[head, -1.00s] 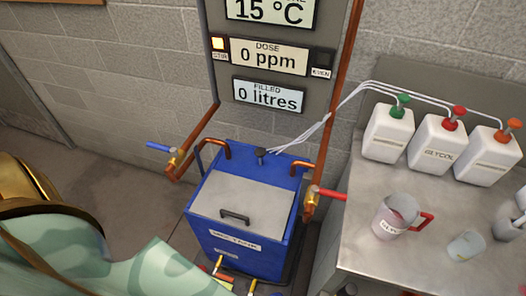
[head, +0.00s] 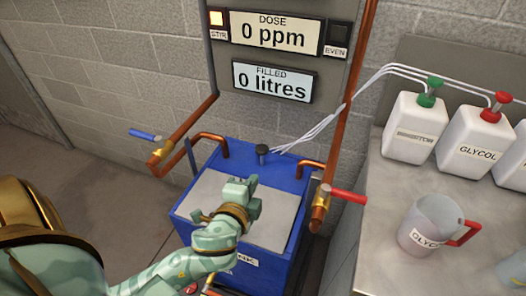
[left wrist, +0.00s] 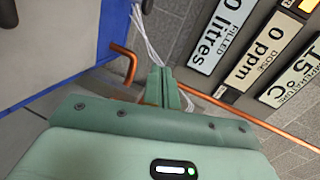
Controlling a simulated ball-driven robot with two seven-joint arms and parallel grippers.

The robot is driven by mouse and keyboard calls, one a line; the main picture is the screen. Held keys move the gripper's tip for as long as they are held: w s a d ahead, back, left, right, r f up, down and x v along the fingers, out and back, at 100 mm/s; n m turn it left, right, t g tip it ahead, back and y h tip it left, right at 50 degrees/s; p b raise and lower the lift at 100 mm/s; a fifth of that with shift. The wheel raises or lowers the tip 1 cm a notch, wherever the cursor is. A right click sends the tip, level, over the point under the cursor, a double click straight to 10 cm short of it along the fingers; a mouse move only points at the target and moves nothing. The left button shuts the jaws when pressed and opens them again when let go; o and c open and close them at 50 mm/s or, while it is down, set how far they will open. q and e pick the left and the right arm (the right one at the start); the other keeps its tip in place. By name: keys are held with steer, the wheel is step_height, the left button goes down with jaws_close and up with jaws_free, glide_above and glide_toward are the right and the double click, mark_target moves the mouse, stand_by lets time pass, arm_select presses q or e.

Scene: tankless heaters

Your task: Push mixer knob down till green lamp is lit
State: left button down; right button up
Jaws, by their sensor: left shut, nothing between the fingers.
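A small black knob (head: 262,152) stands upright at the back edge of the blue tank (head: 280,172); I take it for the mixer knob. A dark piece at the top edge of the left wrist view (left wrist: 147,6) may be the same knob. My left gripper (head: 250,182) is over the tank's grey lid, in front of the knob and apart from it. Its fingers (left wrist: 163,78) are shut together and empty. On the panel, the STIR lamp (head: 216,18) glows amber and the EVEN lamp (head: 339,32) is dark. My right gripper is not in view.
Copper pipes with a blue-handled valve (head: 146,134) and a red-handled valve (head: 345,194) flank the tank. White tubes (head: 320,125) run from the tank top to white jugs (head: 412,130) on the bench. A red-handled pitcher (head: 425,222) stands there too.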

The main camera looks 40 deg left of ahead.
arm_select(q)
steer(key=w+d+r+m+t+h, duration=0.4)
steer(key=w+d+r+m+h, duration=0.6)
steer(key=m+h, duration=0.65)
steer(key=m+g+y, duration=0.9)
steer(key=m+y, duration=0.1)
steer(key=m, duration=0.7)
glide_above(259, 149)
step_height(259, 149, down, 8)
steer(key=shift+r, duration=0.2)
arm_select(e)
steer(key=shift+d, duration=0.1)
arm_select(q)
steer(key=shift+f, duration=0.1)
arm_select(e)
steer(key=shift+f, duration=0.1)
